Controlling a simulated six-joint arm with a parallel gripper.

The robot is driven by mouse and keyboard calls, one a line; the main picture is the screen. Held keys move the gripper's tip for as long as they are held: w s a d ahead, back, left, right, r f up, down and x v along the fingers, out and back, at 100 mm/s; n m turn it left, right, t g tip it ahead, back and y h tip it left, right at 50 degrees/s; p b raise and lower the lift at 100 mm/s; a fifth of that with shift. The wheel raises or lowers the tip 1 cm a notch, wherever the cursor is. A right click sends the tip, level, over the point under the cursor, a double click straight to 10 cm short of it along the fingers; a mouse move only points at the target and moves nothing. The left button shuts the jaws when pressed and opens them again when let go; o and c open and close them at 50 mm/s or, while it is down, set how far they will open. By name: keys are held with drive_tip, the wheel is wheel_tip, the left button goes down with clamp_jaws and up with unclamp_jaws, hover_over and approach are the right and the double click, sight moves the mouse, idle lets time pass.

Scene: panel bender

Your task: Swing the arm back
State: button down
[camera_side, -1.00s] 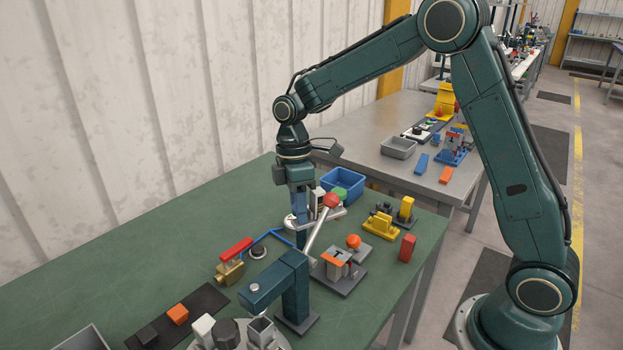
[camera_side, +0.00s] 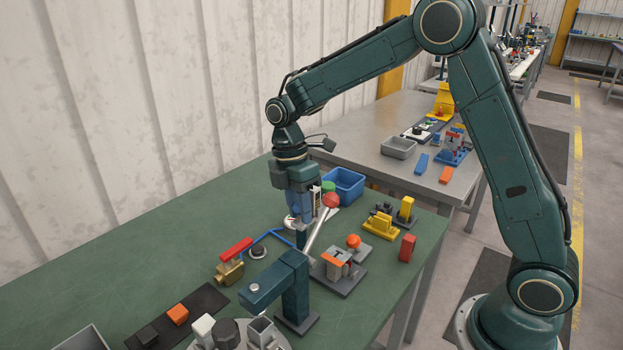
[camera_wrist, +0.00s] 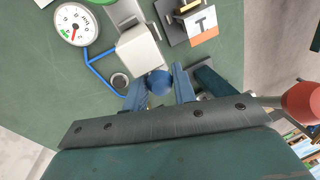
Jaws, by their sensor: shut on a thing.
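My gripper (camera_side: 300,222) points down over the green bench, behind the slanted grey lever (camera_side: 316,230) with its red ball (camera_side: 331,200). In the wrist view my gripper's blue fingers (camera_wrist: 160,88) are shut on a round blue knob (camera_wrist: 160,81). A pale grey block (camera_wrist: 139,48) lies just beyond the knob. The red ball also shows large at the right of the wrist view (camera_wrist: 302,101), apart from the fingers. What the knob is fixed to is hidden in both views. I cannot tell which part is the bender's arm.
A dark teal bracket (camera_side: 295,290) stands in front of my gripper. A red-handled brass valve (camera_side: 230,270) is left. A white gauge (camera_wrist: 76,24) with blue tubing is close by. A blue bin (camera_side: 344,184) stands behind.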

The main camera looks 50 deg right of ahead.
drive_tip(key=shift+r, duration=0.1)
idle(0.3)
drive_tip(key=c, duration=1.2)
unclamp_jaws()
drive_tip(key=shift+o, duration=0.2)
wheel_tip(320, 180, up, 12)
drive_tip(key=w, duration=0.2)
drive_tip(key=shift+d, duration=0.25)
